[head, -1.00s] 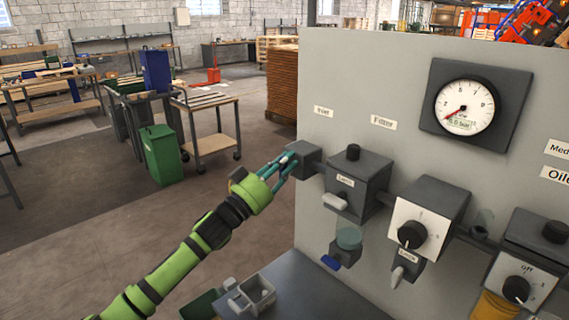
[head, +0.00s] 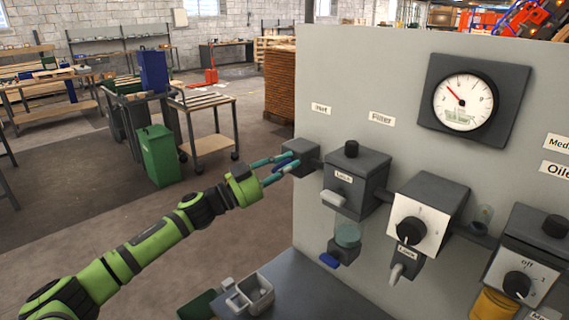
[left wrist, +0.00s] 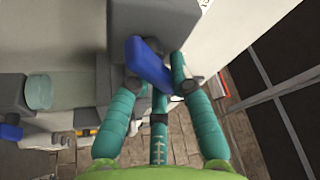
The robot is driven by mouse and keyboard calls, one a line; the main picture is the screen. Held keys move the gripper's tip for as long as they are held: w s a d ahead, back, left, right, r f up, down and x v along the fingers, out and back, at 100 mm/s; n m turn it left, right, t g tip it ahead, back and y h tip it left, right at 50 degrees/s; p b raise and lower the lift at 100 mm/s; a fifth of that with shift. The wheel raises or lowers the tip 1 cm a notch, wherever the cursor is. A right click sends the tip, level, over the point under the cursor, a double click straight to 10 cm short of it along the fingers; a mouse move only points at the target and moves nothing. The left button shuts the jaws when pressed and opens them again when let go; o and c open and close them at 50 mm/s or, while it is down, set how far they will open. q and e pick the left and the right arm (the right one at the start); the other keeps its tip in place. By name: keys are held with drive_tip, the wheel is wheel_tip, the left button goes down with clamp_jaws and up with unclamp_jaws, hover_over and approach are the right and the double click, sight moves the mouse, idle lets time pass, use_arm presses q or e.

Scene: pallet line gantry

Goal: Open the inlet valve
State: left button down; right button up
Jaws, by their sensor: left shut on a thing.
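My left gripper (head: 287,163) has green-teal fingers and is shut on the blue handle. In the left wrist view the fingers (left wrist: 150,95) lie around the handle, partly hiding it. The pressure gauge (head: 464,102) has its red needle pointing up and left. My right gripper is not in view.
Right of the valve are the filter block (head: 355,180) with a grey latch, the regulator (head: 424,212) with a black knob, and the oiler unit (head: 525,255). A blue drain lever (head: 329,261) sits below the filter. A grey tray (head: 250,294) stands on the ledge below.

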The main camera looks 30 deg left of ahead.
use_arm(q)
drive_tip(key=m+g, duration=0.1)
drive_tip(key=m, duration=0.1)
drive_tip(key=m+g+p, duration=0.1)
drive_tip(key=m, duration=0.2)
drive_tip(key=shift+f, duration=0.2)
drive_tip(key=shift+f+m+g+p, duration=0.2)
drive_tip(key=shift+m+g+p, duration=0.25)
drive_tip(key=shift+m, duration=0.65)
drive_tip(key=shift+f+m+g+p, duration=0.2)
drive_tip(key=shift+m+g+p, duration=0.2)
drive_tip(key=shift+m, duration=0.7)
drive_tip(key=c, duration=1.1)
unclamp_jaws()
drive_tip(key=shift+v, duration=6)
